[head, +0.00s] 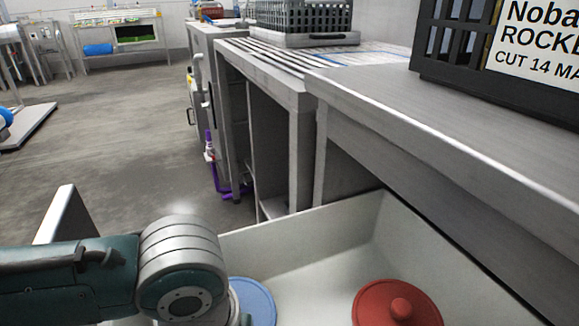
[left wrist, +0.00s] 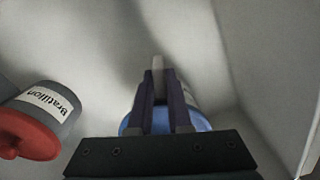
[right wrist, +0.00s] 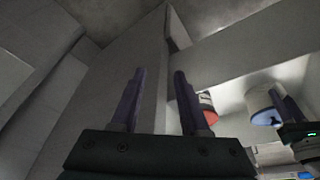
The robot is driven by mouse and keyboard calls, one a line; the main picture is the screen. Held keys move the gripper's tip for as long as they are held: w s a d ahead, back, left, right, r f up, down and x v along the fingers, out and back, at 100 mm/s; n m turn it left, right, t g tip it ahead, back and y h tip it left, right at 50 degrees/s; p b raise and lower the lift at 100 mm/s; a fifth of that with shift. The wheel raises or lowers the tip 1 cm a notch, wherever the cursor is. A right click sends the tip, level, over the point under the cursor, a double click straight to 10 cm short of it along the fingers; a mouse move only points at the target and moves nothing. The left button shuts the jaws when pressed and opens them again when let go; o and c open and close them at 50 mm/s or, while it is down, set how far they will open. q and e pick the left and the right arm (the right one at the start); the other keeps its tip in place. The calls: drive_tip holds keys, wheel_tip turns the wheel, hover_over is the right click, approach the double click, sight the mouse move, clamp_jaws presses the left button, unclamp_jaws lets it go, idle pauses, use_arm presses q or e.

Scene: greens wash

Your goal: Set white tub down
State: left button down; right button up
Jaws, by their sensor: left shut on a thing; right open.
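The white tub with a blue lid (head: 255,302) is partly hidden behind my left arm in the head view. In the left wrist view its blue lid (left wrist: 133,120) shows behind my left gripper (left wrist: 158,75), which is shut on it. The right wrist view shows the tub's pale side (right wrist: 258,98) beside the left fingers. I cannot tell whether its base touches the surface below. My right gripper (right wrist: 156,72) is open and empty, and out of the head view.
A grey tub with a red lid (head: 398,306), labelled "Bratilion" in the left wrist view (left wrist: 45,103), stands in the same white-walled bin (head: 290,250). A steel counter (head: 440,120) runs along its right, bearing a labelled black crate (head: 470,75). Floor is open at left.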

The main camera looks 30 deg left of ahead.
use_arm(q)
drive_tip(key=shift+f, duration=0.15)
drive_tip(key=c, duration=0.8)
unclamp_jaws()
drive_tip(key=shift+c, duration=0.2)
drive_tip(key=s+d+r+m+t+h+p, duration=0.1)
drive_tip(key=s+d+r+m+p, duration=0.15)
drive_tip(key=r, duration=0.55)
drive_tip(key=s+d+r+m+t+h+p, duration=0.1)
drive_tip(key=d+r+m+p, duration=0.1)
drive_tip(key=r+p, duration=0.35)
drive_tip(key=s+a+r+m+t+y+b, duration=0.1)
drive_tip(key=s+a+r+m, duration=0.2)
drive_tip(key=a+r, duration=0.2)
drive_tip(key=shift+a+t+y, duration=0.3)
drive_tip(key=shift+a+y, duration=0.1)
drive_tip(key=shift+a, duration=0.45)
drive_tip(key=shift+s, duration=0.1)
